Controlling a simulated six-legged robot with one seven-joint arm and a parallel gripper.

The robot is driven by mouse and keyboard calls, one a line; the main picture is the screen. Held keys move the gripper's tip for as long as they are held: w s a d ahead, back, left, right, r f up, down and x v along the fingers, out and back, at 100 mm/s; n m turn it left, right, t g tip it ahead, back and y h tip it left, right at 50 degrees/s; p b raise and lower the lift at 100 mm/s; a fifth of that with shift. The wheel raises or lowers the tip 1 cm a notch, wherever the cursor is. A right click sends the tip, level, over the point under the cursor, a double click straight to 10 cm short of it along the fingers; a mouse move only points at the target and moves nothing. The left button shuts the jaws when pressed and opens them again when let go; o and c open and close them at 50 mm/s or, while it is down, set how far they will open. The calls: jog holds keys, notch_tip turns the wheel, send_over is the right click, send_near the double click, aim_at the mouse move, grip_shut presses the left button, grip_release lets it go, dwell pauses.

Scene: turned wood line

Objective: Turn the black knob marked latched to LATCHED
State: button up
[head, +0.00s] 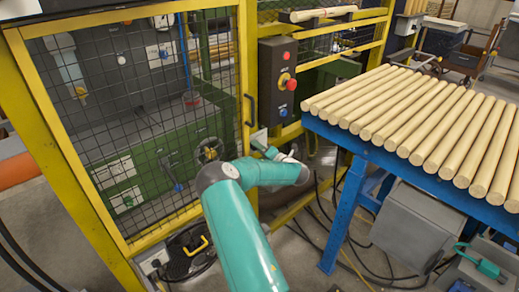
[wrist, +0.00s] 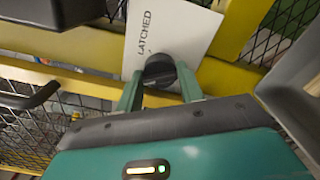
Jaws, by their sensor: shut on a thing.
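The black knob (wrist: 160,66) sits on a white plate (wrist: 185,25) in the wrist view, held between the two green fingers of my gripper (wrist: 158,78). The word LATCHED is printed on the plate above and left of the knob, running up the picture. Any pointer mark on the knob is hidden or too dark to read. In the head view, my gripper (head: 270,150) reaches the white plate (head: 258,138) on the yellow guard post. The knob itself is hidden there by my gripper.
A mesh guard door (head: 130,120) with a black handle (head: 250,110) stands left of the plate. A control box (head: 277,80) with red buttons is above it. A blue table (head: 400,152) with several wooden rods stands at the right, close to my arm. Cables lie on the floor.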

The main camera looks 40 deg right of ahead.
jog(key=shift+m, duration=7.3)
jog(key=o, duration=0.7)
jog(key=s, duration=1.3)
jog(key=shift+s+d, duration=0.2)
jog(key=shift+s, duration=0.2)
